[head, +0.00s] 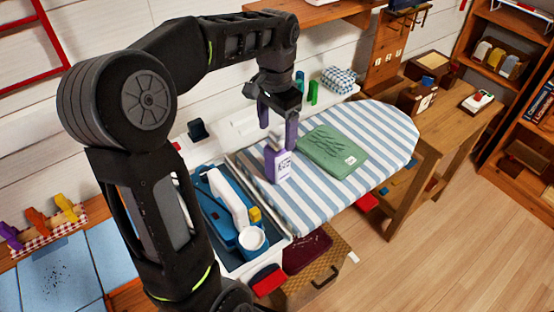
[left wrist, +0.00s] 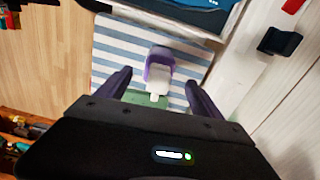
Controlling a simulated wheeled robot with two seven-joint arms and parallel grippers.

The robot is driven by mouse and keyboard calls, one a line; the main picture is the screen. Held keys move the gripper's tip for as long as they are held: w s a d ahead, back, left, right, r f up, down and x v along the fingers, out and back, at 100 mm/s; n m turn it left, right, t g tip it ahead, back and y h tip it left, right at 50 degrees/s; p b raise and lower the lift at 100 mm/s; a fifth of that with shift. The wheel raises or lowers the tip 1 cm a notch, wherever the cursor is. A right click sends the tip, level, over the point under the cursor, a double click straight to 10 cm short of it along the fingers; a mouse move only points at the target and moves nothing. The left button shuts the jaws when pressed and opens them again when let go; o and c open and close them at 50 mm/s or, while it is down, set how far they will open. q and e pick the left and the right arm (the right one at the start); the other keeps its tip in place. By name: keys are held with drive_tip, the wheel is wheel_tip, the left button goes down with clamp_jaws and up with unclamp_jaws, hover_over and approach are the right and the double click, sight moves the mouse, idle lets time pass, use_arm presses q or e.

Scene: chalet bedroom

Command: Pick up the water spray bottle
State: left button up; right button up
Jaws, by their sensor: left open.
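The water spray bottle (head: 278,164), purple and white with a label, stands on the blue-and-white striped ironing board (head: 345,192). In the left wrist view the bottle (left wrist: 158,68) shows from above, with a purple body and a white top. My left gripper (head: 277,128) is open above the bottle. In the left wrist view its two purple fingers lie on either side of the bottle's white end, with nothing held between them. A folded green cloth (head: 332,150) lies on the board just right of the bottle. My right gripper is not in view.
A blue tray (head: 209,217) with a white iron-like item (head: 229,197) and a white cup (head: 251,239) sits left of the board. A wooden table (head: 455,120) stands at the right. A wooden shelf (head: 310,14) hangs on the wall above. Wooden floor is open at the lower right.

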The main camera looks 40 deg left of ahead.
sight(278, 152)
use_arm(q)
drive_tip(key=shift+f, duration=1.35)
drive_tip(key=shift+f, duration=0.1)
wheel_tip(278, 152, down, 5)
drive_tip(key=shift+w+d+p, duration=0.1)
drive_tip(key=shift+p, duration=0.7)
clamp_jaws()
